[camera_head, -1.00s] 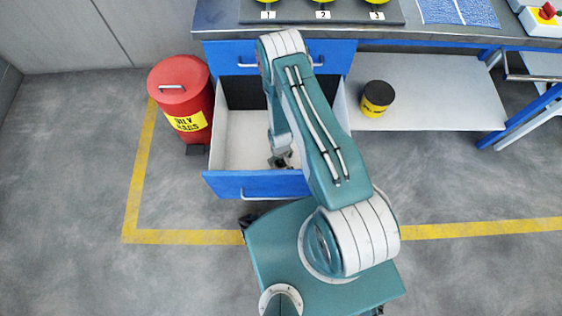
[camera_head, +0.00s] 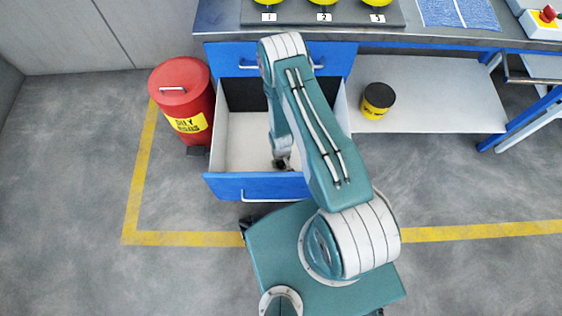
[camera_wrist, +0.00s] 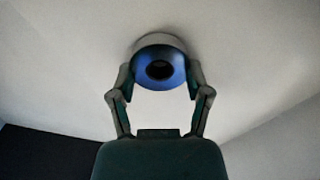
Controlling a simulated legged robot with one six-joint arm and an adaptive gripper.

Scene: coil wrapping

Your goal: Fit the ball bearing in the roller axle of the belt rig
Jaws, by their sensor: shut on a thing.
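In the wrist view, the ball bearing (camera_wrist: 160,50) shows as a ring with a blue face and a dark hole in its middle. My gripper (camera_wrist: 160,75) is shut on it, with one finger on each side. A pale surface lies right behind the bearing; I cannot tell whether the two touch. In the head view, my gripper (camera_head: 284,164) is low inside the open drawer (camera_head: 245,140), and the bearing is too small or hidden there. The roller axle and belt rig are not recognisable in either view.
The blue drawer front (camera_head: 255,186) and its side walls surround my gripper. A red waste bin (camera_head: 183,95) stands left of the drawer. A black and yellow tin (camera_head: 377,99) stands on the lower shelf (camera_head: 440,95) to the right. Numbered yellow items (camera_head: 323,3) are on the bench above.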

